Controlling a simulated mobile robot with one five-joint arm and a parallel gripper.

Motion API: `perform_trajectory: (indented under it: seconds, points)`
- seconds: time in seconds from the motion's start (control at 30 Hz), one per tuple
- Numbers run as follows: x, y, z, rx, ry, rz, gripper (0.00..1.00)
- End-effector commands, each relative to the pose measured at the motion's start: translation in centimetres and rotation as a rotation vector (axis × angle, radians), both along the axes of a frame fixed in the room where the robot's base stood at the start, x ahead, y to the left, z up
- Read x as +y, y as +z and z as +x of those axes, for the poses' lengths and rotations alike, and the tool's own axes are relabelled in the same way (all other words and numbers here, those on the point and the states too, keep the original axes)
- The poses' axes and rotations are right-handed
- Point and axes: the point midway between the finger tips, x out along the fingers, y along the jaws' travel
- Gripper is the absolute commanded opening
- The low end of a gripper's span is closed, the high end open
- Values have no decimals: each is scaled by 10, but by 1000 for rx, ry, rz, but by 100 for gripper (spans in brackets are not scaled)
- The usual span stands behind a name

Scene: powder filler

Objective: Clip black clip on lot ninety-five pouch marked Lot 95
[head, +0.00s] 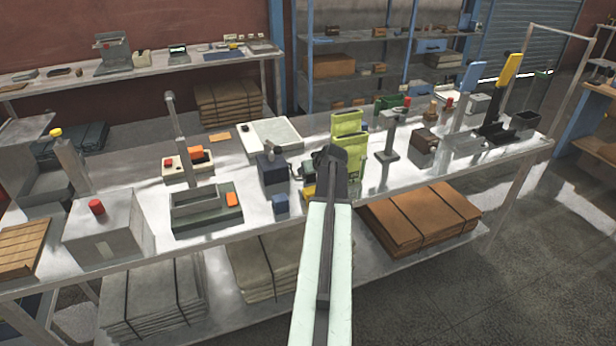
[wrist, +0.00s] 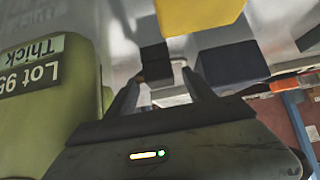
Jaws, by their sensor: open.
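A green pouch (wrist: 45,110) fills the left of the wrist view. Its label (wrist: 30,68) reads "Lot 95" and "Thick". In the head view two green pouches (head: 346,124) stand on the bench behind my gripper (head: 328,160); their labels are too small to read there. My gripper is open, its fingers (wrist: 160,82) beside the labelled pouch with a gap between them. A small black piece (wrist: 154,55), possibly the black clip, shows beyond and between the fingertips, apart from them. I cannot confirm the clip in the head view, where my arm hides part of the bench.
A dark blue block (wrist: 233,66) and a yellow block (wrist: 200,12) lie close by in the wrist view. The front edge right of my arm is clear.

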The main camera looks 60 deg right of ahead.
Motion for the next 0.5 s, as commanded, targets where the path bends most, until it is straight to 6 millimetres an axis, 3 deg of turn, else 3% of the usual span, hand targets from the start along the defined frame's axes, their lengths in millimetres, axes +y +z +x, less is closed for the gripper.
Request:
perform_trajectory:
  seconds: [0.2,0.43,0.47,0.5]
  points:
    - [-19,-30,26,1,2,0,62]
    - [-19,-28,28,1,1,1,62]
    - [-19,-28,29,1,1,1,59]
    - [-19,-28,29,1,2,0,48]
